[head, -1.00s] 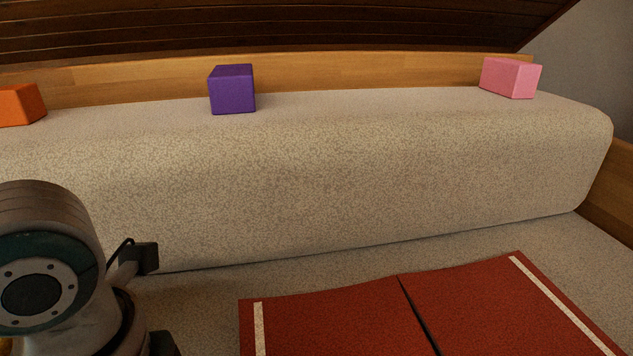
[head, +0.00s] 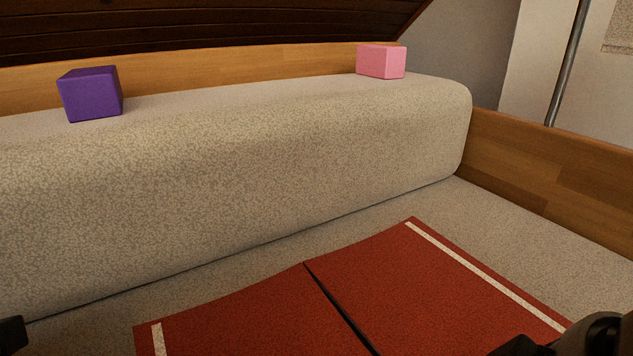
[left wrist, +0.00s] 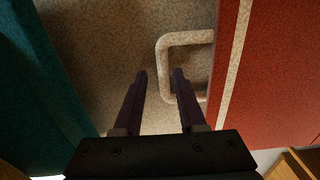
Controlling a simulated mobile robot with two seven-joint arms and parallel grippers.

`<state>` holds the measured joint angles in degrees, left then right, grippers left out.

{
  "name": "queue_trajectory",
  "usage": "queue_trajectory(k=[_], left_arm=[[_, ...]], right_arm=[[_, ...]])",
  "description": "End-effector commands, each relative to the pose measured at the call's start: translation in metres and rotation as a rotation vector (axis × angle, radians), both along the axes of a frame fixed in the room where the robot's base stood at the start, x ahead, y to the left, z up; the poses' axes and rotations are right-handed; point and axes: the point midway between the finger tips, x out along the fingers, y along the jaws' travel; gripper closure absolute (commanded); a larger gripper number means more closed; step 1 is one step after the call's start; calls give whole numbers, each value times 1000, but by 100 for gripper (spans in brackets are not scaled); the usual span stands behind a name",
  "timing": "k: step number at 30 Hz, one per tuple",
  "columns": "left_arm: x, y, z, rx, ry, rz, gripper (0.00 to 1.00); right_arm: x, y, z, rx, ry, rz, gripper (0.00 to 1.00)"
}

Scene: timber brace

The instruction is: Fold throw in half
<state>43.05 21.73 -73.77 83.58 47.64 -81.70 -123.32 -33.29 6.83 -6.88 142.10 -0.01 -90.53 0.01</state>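The red throw (head: 400,270) lies flat on the seat, with a pale stripe near each end and a dark crease across its middle. In the left wrist view its striped edge (left wrist: 270,90) is at the right. A beige loop handle (left wrist: 185,38) sticks out from that edge. My left gripper (left wrist: 160,76) is open. The loop's outer bar shows between its fingertips, and the right finger covers part of the loop. I cannot tell whether they touch. A dark part, seemingly of my right arm, shows at the head view's lower right; the right gripper itself is not seen.
A speckled bolster (head: 250,170) runs behind the throw, with a purple block (head: 90,94) and a pink block (head: 381,62) on top. A wooden side board (head: 550,180) closes the right end. Bare seat (head: 500,220) lies between board and throw. A teal surface (left wrist: 40,90) borders the left wrist view.

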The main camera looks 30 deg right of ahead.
Motion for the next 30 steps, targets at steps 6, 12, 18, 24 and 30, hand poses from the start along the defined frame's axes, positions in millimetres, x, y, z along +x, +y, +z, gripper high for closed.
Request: queue_trajectory(k=[6, 12, 18, 24, 30], left_arm=[[0, 0, 0, 0, 0, 0, 60], [0, 0, 0, 0, 0, 0, 60], [0, 0, -1, 0, 0, 0, 60], [0, 0, -5, 0, 0, 0, 60], [0, 0, -8, 0, 0, 0, 60]], right_arm=[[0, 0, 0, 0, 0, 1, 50], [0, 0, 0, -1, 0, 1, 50], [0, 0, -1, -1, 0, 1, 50], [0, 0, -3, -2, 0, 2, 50], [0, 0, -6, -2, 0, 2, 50]])
